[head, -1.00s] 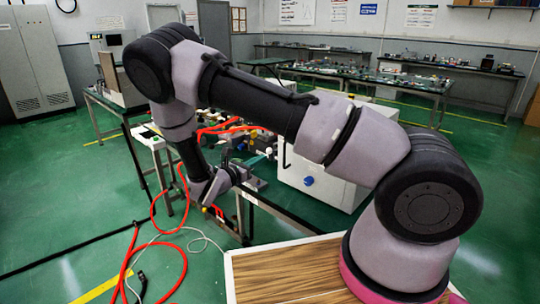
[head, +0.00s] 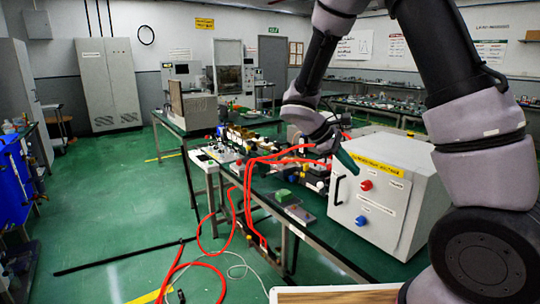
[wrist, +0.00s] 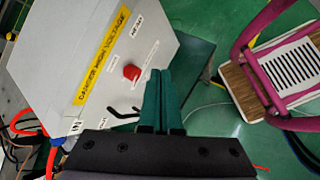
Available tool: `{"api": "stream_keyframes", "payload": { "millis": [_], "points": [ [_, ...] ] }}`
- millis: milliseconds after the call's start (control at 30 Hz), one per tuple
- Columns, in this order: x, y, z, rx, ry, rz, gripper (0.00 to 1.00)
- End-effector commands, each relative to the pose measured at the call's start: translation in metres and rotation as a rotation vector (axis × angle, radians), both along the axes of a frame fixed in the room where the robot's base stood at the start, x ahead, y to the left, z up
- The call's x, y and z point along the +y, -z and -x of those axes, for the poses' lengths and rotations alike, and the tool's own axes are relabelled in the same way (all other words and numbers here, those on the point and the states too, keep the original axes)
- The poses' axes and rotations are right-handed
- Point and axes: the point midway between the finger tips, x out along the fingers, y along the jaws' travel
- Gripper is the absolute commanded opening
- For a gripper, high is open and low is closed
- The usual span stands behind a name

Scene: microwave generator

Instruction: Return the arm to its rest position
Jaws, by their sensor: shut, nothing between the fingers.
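My arm is raised in the upper right of the head view, with its forearm hanging down towards the white high-voltage box (head: 385,205). My gripper (head: 348,160) appears at the upper left of that box; its exact gap to the box is hard to judge. In the wrist view, my gripper (wrist: 160,74) has its two green fingers pressed together with nothing between them. The box (wrist: 50,50), with its yellow label and red knob (wrist: 132,72), fills the left of that view, beside the fingers.
Red cables (head: 265,160) run over the equipment bench (head: 325,240) and down to the floor. A grey cabinet (head: 108,85) stands against the back wall. The green floor (head: 130,215) at left is largely open. A pink-framed wooden platform (wrist: 240,90) shows right in the wrist view.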

Motion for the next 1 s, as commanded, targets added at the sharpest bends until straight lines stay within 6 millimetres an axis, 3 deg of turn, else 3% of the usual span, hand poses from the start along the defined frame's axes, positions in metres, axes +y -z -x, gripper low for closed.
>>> {"api": "stream_keyframes", "payload": {
  "millis": [33, 300, 700, 1000],
  "points": [
    [-0.007, -0.015, 0.008, -0.043, 0.069, -0.073, 0.0],
    [-0.021, -0.077, 0.056, -0.272, 0.427, -0.441, 0.0],
    [-0.023, -0.168, 0.123, -0.674, 0.879, -0.938, 0.0],
    [-0.017, -0.206, 0.154, -0.884, 1.055, -1.166, 0.0]
  ]
}}
